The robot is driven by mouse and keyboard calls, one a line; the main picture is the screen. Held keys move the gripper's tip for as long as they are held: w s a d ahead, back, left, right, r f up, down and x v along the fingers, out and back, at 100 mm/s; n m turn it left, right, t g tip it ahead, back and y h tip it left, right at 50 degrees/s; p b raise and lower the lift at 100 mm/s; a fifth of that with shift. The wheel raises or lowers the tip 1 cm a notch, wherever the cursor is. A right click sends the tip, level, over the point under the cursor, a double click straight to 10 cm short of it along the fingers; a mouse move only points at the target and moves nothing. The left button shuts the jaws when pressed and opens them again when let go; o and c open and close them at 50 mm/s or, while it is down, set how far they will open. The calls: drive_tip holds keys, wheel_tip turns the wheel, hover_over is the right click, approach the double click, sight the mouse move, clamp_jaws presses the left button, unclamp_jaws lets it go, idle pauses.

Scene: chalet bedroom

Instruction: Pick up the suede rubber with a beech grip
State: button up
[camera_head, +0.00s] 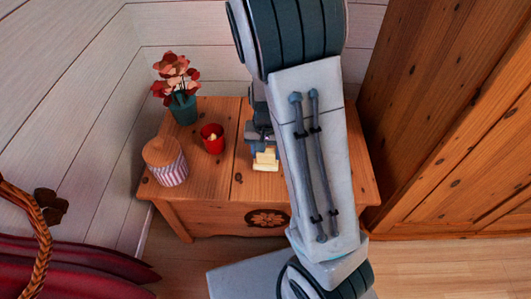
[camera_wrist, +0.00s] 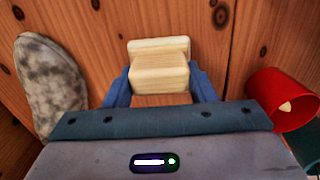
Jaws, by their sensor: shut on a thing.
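The suede rubber with a beech grip shows as a pale wooden block (camera_wrist: 158,72) in the wrist view, with a narrower body and a wider far part. It also shows in the head view as a small pale block (camera_head: 265,160) over the wooden chest top. My gripper (camera_wrist: 158,80) has its blue fingers on both sides of the block and is shut on it. In the head view my gripper (camera_head: 262,143) is partly hidden by my arm. Whether the block touches the chest top or hangs just above it, I cannot tell.
The wooden chest (camera_head: 215,180) carries a red cup with a candle (camera_head: 212,139), a striped lidded jar (camera_head: 167,165) and a teal flower vase (camera_head: 182,108). A grey speckled oval thing (camera_wrist: 48,85) lies left in the wrist view. A wooden wardrobe (camera_head: 450,120) stands right.

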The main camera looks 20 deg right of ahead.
wheel_tip(320, 180, up, 4)
drive_tip(key=shift+d+f+p, duration=0.1)
drive_tip(key=shift+f+p, duration=0.15)
drive_tip(key=shift+p, duration=0.5)
drive_tip(key=s+d+r+p, duration=0.1)
drive_tip(key=d+r+p, duration=0.1)
drive_tip(key=d+r, duration=0.4)
drive_tip(key=d, duration=0.5)
drive_tip(key=shift+s+d, duration=0.2)
drive_tip(key=shift+s, duration=0.15)
